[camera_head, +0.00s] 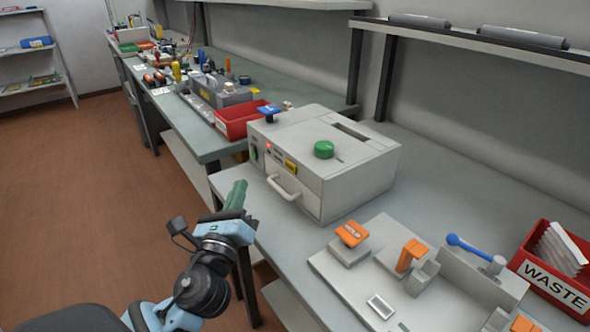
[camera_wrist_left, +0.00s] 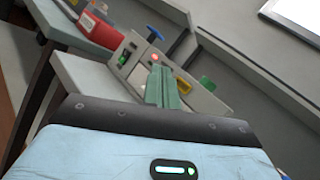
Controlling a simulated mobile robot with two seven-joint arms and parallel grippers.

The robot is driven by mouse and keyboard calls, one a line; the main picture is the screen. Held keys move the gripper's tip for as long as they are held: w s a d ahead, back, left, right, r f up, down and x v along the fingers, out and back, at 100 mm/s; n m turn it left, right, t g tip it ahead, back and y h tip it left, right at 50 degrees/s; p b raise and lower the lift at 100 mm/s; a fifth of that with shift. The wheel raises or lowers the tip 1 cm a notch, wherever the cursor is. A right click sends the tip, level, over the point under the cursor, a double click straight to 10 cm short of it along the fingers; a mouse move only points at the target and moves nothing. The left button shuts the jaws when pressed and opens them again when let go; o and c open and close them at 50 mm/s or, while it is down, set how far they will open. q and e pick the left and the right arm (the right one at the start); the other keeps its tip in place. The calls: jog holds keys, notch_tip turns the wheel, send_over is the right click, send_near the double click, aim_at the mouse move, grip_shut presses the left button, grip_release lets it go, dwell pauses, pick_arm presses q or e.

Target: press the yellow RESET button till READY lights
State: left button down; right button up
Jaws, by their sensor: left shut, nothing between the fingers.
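The grey machine (camera_head: 345,180) stands on the bench, with a yellow button (camera_head: 291,167) on its front panel above the drawer handle. A small red light (camera_head: 269,146) glows on the panel; no lettering is readable. A green rocker or button (camera_head: 254,153) is at the panel's left end. In the left wrist view, the yellow button (camera_wrist_left: 183,87) is right of my left gripper's fingers, and the red light (camera_wrist_left: 157,60) is just above their tips. My left gripper (camera_head: 240,184) is shut and empty, in front of the bench edge, apart from the panel. My right gripper is not in view.
A green knob (camera_head: 324,149) and a blue-topped knob (camera_head: 269,110) sit on the machine. A drawer handle (camera_head: 284,187) projects from its front. A red bin (camera_head: 240,121) is behind it. A fixture plate (camera_head: 340,272) and a WASTE bin (camera_head: 552,270) are at right.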

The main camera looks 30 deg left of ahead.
aim_at(291, 166)
pick_arm(q)
jog(key=w+d, duration=0.1)
jog(key=w, duration=0.3)
jog(key=w+d+b, duration=0.1)
jog(key=w, duration=0.1)
jog(key=shift+w+d, duration=0.2)
jog(key=shift+d, duration=0.15)
jog(key=shift+w+d, duration=0.35)
jog(key=shift+w, duration=0.5)
dwell(0.7)
jog(key=shift+w, duration=0.15)
dwell(0.6)
jog(key=shift+w+d, duration=0.2)
jog(key=shift+w, duration=0.1)
